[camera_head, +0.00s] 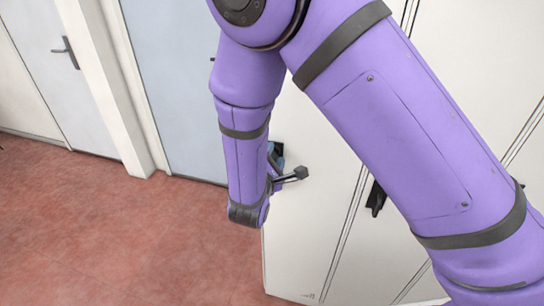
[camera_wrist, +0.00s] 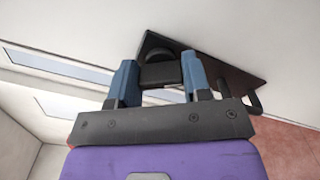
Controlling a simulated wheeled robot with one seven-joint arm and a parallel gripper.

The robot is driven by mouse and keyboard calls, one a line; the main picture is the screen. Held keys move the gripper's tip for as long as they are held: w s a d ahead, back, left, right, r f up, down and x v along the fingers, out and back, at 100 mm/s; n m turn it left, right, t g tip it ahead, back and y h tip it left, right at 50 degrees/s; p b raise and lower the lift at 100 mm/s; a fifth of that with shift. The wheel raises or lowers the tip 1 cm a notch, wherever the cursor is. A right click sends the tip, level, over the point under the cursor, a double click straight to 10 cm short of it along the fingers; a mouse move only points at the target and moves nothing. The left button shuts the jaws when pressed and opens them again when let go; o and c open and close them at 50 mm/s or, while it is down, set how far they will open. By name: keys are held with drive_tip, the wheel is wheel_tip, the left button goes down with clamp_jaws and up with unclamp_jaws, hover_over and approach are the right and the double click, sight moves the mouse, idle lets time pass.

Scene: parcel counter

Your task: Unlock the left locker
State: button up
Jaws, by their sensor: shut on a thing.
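The left locker (camera_head: 312,205) is a white door in the head view, standing closed beside my purple forearm. In the wrist view, a dark lock plate (camera_wrist: 232,73) is fixed to the white door, with a small dark knob (camera_wrist: 160,74) on it. A curved dark handle end (camera_wrist: 254,104) sticks out at the plate's right end. My gripper (camera_wrist: 160,76) has blue fingers, one on each side of the knob, shut on it. In the head view my gripper (camera_head: 276,160) is mostly hidden behind my wrist, against the door.
Another white locker with a black handle (camera_head: 376,198) stands to the right, partly behind my arm. At left are a pale blue door (camera_head: 180,90) and another door with a lever handle (camera_head: 66,52). The reddish floor (camera_head: 120,230) is clear.

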drive_tip(key=m, duration=0.6)
drive_tip(key=shift+f+m, duration=0.1)
drive_tip(key=shift+m, duration=0.2)
idle(0.4)
drive_tip(key=o, duration=0.9)
drive_tip(key=v, duration=1)
drive_tip(key=shift+s+a, duration=0.1)
drive_tip(key=shift+s, duration=0.3)
